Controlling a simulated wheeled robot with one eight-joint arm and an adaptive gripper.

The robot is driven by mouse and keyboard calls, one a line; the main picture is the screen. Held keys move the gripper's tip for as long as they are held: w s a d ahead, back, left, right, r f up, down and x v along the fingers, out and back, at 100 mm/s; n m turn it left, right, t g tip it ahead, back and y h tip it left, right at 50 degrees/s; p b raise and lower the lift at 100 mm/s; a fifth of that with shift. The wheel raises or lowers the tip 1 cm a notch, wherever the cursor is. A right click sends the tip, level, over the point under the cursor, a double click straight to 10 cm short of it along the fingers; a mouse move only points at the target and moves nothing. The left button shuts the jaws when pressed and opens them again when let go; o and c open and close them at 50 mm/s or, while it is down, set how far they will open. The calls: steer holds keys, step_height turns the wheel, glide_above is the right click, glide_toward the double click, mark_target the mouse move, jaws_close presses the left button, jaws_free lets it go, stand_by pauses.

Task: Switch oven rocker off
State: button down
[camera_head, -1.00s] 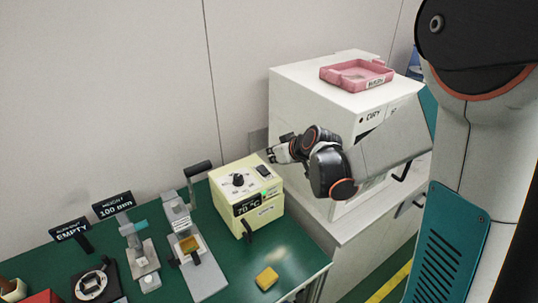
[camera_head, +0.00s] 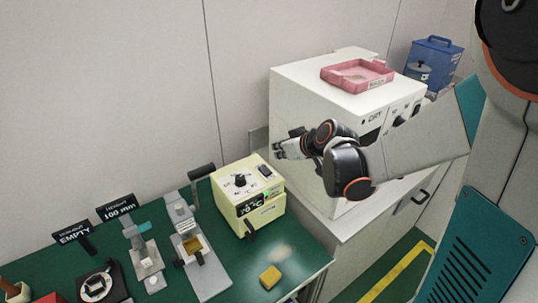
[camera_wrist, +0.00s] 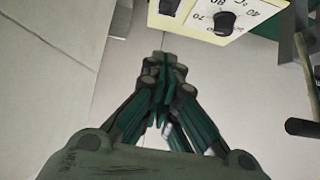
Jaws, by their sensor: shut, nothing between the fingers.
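A cream box (camera_head: 262,217) with a "70 °C" display stands on the green bench. Its top panel carries a black dial knob (camera_head: 240,180) and a small dark rocker (camera_head: 265,170) near the right back corner. The rocker's tilt is too small to read. In the wrist view, the numbered knob (camera_wrist: 223,22) shows at the top, with a dark piece (camera_wrist: 170,6), possibly the rocker, cut by the frame edge. My gripper (camera_head: 277,149) is above and behind the panel's right back corner, apart from it. Its fingers are together and empty in the wrist view (camera_wrist: 161,62).
A large white cabinet (camera_head: 310,110), apparently labelled "DRY", stands right of the box with a pink tray (camera_head: 337,83) on top. My arm crosses its front. A press (camera_head: 203,270) stands left of the box; a yellow block (camera_head: 270,277) lies in front.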

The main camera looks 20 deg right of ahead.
steer(key=b, duration=0.3)
glide_above(266, 169)
steer(key=f, duration=0.6)
steer(key=shift+s+d+f, duration=0.1)
steer(key=shift+s, duration=0.25)
steer(key=shift+w+f+b, duration=0.25)
steer(key=shift+f+b, duration=0.3)
steer(key=shift+f, duration=1.35)
steer(key=shift+f+b, duration=0.15)
steer(key=shift+b, duration=0.2)
steer(key=shift+w+a+f+b, duration=0.2)
steer(key=shift+w+f+b, duration=0.05)
steer(key=shift+f+b, duration=0.1)
steer(key=shift+r, duration=0.15)
steer(key=shift+s, duration=0.2)
